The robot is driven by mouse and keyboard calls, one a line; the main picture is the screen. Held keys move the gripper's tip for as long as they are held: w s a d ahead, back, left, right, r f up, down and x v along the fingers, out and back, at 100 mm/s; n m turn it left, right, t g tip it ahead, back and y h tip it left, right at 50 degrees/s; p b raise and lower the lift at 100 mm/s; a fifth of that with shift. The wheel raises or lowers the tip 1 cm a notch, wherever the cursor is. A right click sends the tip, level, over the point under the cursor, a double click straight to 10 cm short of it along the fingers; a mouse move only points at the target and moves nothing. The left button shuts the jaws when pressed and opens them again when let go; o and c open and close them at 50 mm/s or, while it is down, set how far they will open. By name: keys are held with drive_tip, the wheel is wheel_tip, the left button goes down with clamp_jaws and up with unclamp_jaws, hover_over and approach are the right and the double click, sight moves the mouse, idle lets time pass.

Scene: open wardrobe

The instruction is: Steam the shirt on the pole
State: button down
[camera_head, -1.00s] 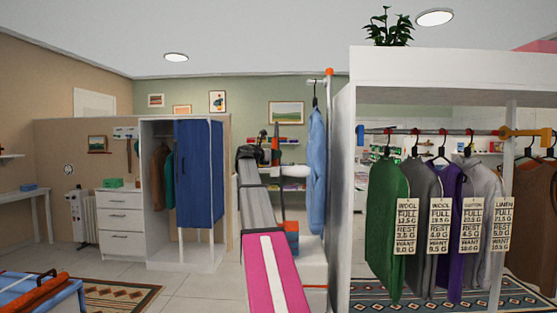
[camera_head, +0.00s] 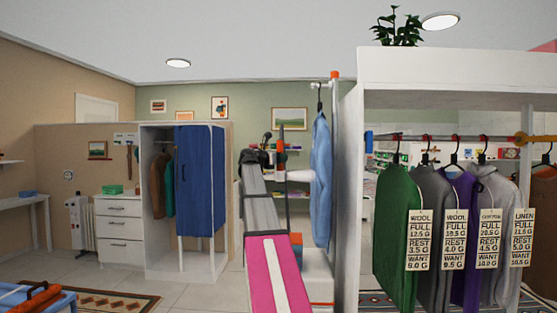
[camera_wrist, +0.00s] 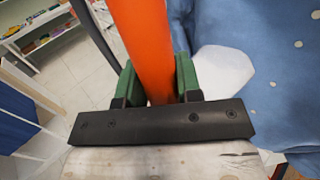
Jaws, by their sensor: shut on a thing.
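The blue shirt (camera_head: 321,165) hangs on a black hanger from the top of the pale pole (camera_head: 334,150), which has an orange cap. My gripper (camera_wrist: 152,85) has green pads and is shut on the orange handle (camera_wrist: 143,40) of what looks like a steamer. In the head view the handle (camera_head: 280,147) is small, with a white head (camera_head: 299,175) extending right toward the shirt. In the wrist view the dotted blue shirt (camera_wrist: 275,85) fills the right side, and a white piece (camera_wrist: 222,70) overlaps its left edge. I cannot tell whether they touch.
A white wardrobe frame (camera_head: 349,200) stands just right of the pole, with tagged garments (camera_head: 399,230) on its rail. A white cabinet with a blue door (camera_head: 200,185) and drawers (camera_head: 120,230) stand left. The floor between is clear.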

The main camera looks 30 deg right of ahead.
drive_tip(key=shift+s+d, duration=0.5)
drive_tip(key=shift+d, duration=0.3)
drive_tip(key=shift+s+d, duration=0.5)
drive_tip(key=shift+d, duration=0.35)
drive_tip(key=shift+s+d, duration=0.5)
drive_tip(key=shift+d, duration=0.3)
drive_tip(key=shift+s, duration=0.1)
drive_tip(key=shift+s+a, duration=0.5)
drive_tip(key=shift+s, duration=0.3)
drive_tip(key=shift+s+a, duration=0.1)
drive_tip(key=shift+s, duration=0.05)
drive_tip(key=shift+w+a, duration=0.6)
drive_tip(key=shift+a, duration=0.4)
drive_tip(key=shift+w+a, duration=0.65)
drive_tip(key=shift+a, duration=0.35)
drive_tip(key=shift+w+a, duration=0.6)
drive_tip(key=shift+a, duration=0.4)
